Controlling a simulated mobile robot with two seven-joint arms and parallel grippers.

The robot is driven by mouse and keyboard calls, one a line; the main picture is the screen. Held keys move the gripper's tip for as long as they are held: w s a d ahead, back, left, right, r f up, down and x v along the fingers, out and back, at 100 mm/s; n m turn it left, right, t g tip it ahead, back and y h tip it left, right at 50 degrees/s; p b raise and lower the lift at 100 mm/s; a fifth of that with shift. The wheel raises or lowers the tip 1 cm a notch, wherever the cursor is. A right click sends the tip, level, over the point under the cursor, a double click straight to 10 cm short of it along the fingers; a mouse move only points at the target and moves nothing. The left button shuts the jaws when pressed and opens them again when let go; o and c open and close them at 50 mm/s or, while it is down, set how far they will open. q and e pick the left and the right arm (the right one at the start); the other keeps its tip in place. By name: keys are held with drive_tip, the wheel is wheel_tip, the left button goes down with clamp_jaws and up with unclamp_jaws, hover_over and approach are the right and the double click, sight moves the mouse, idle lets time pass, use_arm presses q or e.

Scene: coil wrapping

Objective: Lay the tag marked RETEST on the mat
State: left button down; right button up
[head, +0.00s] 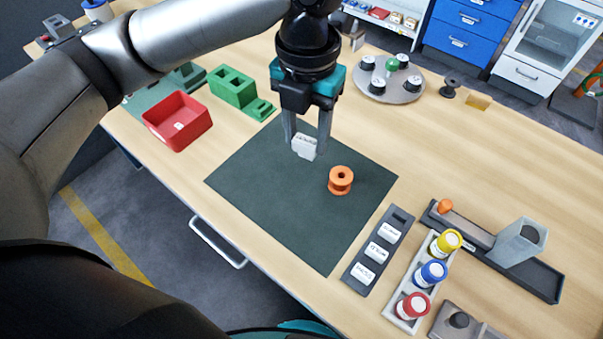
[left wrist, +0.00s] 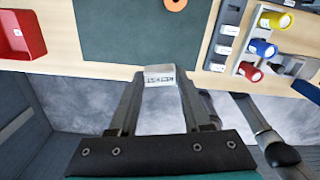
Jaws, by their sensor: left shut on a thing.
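My left gripper (head: 306,143) is shut on a small white tag (head: 304,150) over the upper part of the dark green mat (head: 285,215). The left wrist view shows the tag (left wrist: 159,76) between the fingertips, with dark lettering too small to read surely. The tag appears held up off the mat, but the exact gap is hard to judge. The dark tag rack (head: 397,222) beside the mat holds several white tags (head: 376,252) with unclear lettering, and its far slot is empty. My right gripper is not in view.
An orange spool (head: 341,180) stands on the mat, right of the held tag. A red bin (head: 178,121) and green blocks (head: 232,86) lie left of the mat. A tray with yellow, blue and red capped spools (head: 431,273) is at right. The mat's near part is clear.

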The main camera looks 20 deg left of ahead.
sight(307, 158)
use_arm(q)
drive_tip(key=shift+d+r+m, duration=0.15)
drive_tip(key=shift+r+m, duration=0.1)
drive_tip(key=shift+m, duration=0.75)
drive_tip(key=shift+f, duration=0.15)
wheel_tip(307, 158, down, 20)
drive_tip(key=b, duration=0.3)
drive_tip(key=shift+c, duration=1.8)
unclamp_jaws()
wheel_tip(307, 158, up, 12)
drive_tip(key=shift+r+p, duration=0.2)
drive_tip(key=shift+p, duration=0.8)
